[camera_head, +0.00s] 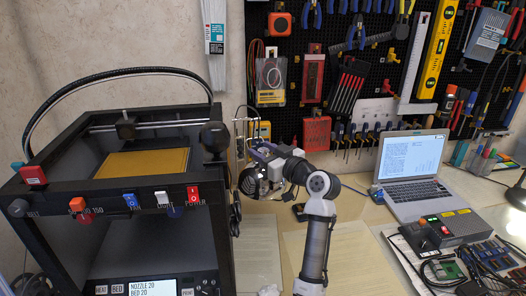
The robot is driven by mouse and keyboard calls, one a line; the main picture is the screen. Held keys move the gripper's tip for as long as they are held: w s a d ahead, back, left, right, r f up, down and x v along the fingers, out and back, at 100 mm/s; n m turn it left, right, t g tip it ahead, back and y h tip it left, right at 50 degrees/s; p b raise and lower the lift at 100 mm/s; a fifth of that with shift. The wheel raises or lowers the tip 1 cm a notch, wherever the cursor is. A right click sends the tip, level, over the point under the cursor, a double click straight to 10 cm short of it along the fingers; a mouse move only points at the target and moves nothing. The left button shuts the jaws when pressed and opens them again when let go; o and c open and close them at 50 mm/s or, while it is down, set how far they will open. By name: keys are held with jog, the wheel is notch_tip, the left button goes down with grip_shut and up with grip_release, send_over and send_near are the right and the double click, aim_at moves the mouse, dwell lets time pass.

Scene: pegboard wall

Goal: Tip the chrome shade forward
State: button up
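A small, round, dark and shiny form (249,182) beside the printer's right side looks like the chrome shade, but it is too small to be sure. Thin metal rods rise above it. My gripper (262,176) is at its right, close against it or overlapping it in the head view. The fingertips are hidden among the dark parts, so I cannot tell whether they touch the shade or are open or shut.
A black 3D printer (118,215) fills the left. A laptop (411,178) stands on the bench at right, with a grey switch box (459,227) and circuit boards in front. A tool-filled pegboard (350,50) is behind. A rounded metallic form (517,194) is cut off at the right edge.

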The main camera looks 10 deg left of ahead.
grip_shut()
jog(key=shift+w+a+r+h+p, duration=0.15)
jog(key=shift+r+h+p, duration=0.25)
jog(key=shift+p, duration=0.45)
jog(key=shift+f+g, duration=0.25)
jog(key=shift+g, duration=0.15)
jog(key=shift+f, duration=0.1)
jog(key=shift+o, duration=1.4)
grip_release()
jog(key=shift+f, duration=0.1)
